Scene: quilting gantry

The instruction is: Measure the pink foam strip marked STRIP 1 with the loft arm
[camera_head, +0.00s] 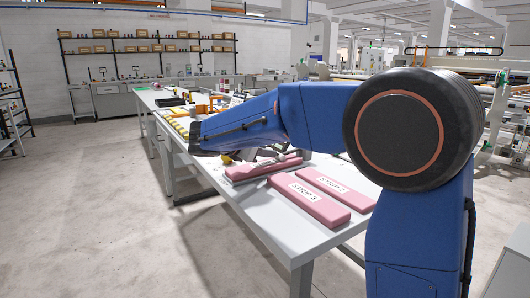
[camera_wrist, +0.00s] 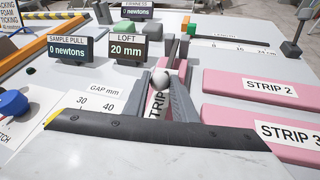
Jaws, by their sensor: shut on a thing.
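A pink foam strip (camera_head: 262,169) lies on the table below my gripper in the head view. In the wrist view, a little pink shows between and beyond my fingers. The LOFT display (camera_wrist: 127,48) reads 20 mm. A GAP mm scale (camera_wrist: 97,101) shows 30 and 40 left of my fingers.
STRIP 2 (camera_head: 335,187) and STRIP 3 (camera_head: 308,202) lie side by side on the table (camera_head: 262,217), right of my gripper. A SAMPLE PULL display (camera_wrist: 70,48) reads 0 newtons. A blue knob (camera_wrist: 13,103) stands at the wrist view's left. The floor left of the table is clear.

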